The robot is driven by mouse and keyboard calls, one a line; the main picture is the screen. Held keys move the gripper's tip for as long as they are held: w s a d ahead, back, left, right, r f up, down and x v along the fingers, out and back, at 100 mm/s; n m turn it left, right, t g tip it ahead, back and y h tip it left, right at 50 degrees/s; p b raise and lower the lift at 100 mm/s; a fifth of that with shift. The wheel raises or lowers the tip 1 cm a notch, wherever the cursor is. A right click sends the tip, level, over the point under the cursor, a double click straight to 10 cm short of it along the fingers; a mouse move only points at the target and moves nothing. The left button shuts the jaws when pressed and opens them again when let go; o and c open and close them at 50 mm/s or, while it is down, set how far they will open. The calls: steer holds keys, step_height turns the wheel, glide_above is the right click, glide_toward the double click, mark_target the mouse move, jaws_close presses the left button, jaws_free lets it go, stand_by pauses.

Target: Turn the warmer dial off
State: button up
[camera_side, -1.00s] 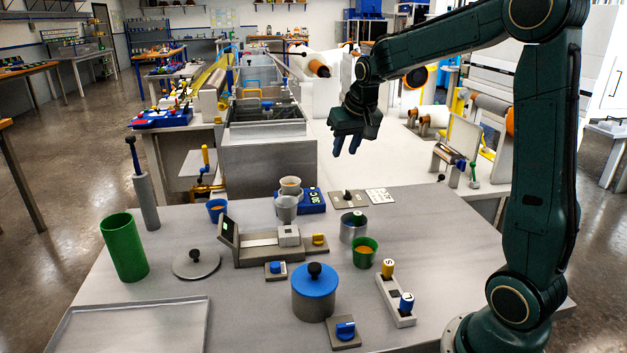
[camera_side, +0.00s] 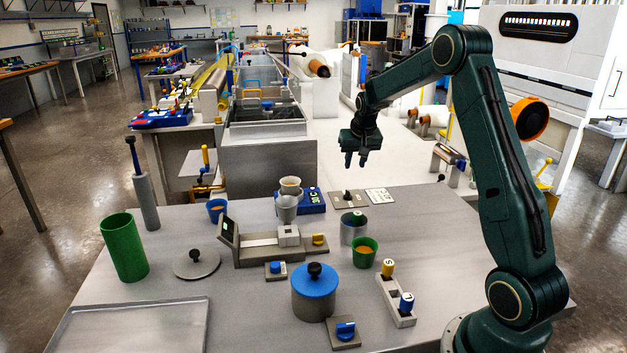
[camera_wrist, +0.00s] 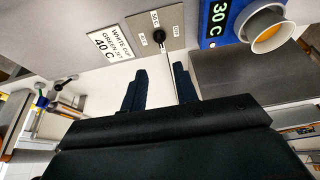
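The dial is a small black knob (camera_side: 347,196) on a grey plate near the back edge of the table, beside the blue warmer (camera_side: 312,202). In the wrist view the knob (camera_wrist: 159,36) sits among small printed labels on its plate (camera_wrist: 157,22); its exact setting is too small to tell. The warmer's display (camera_wrist: 215,15) reads 30 C. A cup (camera_wrist: 270,30) stands on the warmer. My gripper (camera_side: 356,161) is open and empty, above and apart from the dial. Its two dark fingers (camera_wrist: 160,69) point toward the plate.
A white card (camera_side: 380,196) reading 40 C lies right of the dial plate. The table right of the card is clear.

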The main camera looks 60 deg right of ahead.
mark_target(348, 191)
steer(key=shift+x, duration=6.8)
steer(key=c, duration=0.6)
